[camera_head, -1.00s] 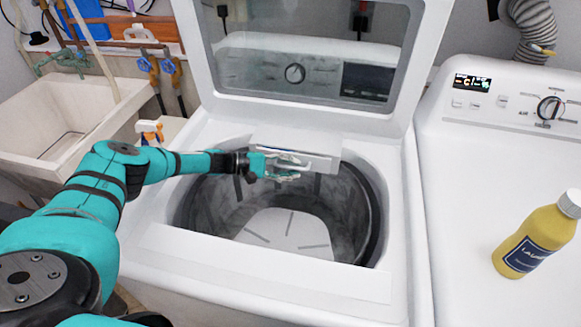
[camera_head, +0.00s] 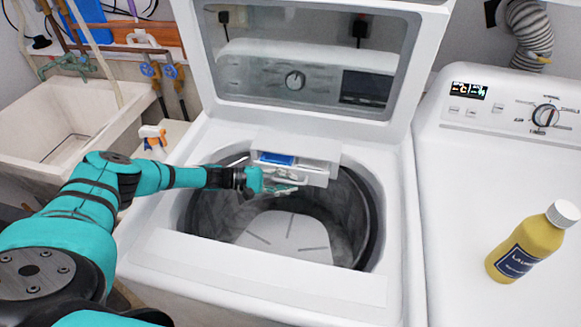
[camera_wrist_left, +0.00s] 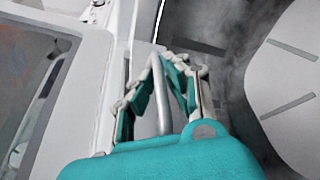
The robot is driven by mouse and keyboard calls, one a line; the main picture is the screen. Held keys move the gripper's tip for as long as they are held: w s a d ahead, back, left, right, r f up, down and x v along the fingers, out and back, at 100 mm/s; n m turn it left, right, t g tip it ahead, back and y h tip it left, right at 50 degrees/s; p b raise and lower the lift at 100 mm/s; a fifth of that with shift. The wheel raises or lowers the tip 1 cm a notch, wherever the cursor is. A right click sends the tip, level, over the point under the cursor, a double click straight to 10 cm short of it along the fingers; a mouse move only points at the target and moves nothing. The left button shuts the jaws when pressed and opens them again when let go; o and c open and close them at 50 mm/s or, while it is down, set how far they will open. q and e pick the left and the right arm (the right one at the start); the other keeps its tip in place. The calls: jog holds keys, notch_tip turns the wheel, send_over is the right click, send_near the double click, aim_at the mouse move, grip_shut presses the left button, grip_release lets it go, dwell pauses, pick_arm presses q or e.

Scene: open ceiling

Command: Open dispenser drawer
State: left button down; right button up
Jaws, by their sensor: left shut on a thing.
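The dispenser drawer (camera_head: 316,176) is at the back of the open top-load washer's (camera_head: 134,255) tub opening. It is pulled out toward the front, and its blue compartment (camera_head: 277,159) and a pale one beside it show from above. My left gripper (camera_head: 284,184) is at the drawer's front, shut on its handle. In the left wrist view the metal bar handle (camera_wrist_left: 161,95) stands between the teal-padded fingers (camera_wrist_left: 168,72). My right gripper is not in view.
The washer lid (camera_head: 300,113) stands raised behind the drawer. The tub below is empty. A yellow detergent bottle (camera_head: 525,247) stands on the neighbouring machine at right. A sink (camera_head: 100,125) and a spray bottle (camera_head: 153,135) are at left.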

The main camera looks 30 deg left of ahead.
pick_arm(q)
jog(key=s, duration=0.1)
jog(key=s+d+p, duration=0.1)
jog(key=s, duration=0.1)
jog(key=s+p, duration=0.1)
jog(key=s, duration=0.1)
jog(key=shift+s+d+f, duration=0.1)
jog(key=shift+d, duration=0.15)
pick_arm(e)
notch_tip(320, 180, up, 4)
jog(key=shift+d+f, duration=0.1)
pick_arm(q)
jog(key=c, duration=1.6)
grip_release()
jog(key=shift+c, duration=0.2)
jog(key=shift+s, duration=0.1)
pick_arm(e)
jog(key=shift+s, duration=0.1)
pick_arm(q)
jog(key=v, duration=0.7)
jog(key=shift+a+r, duration=0.2)
jog(key=shift+s, duration=0.15)
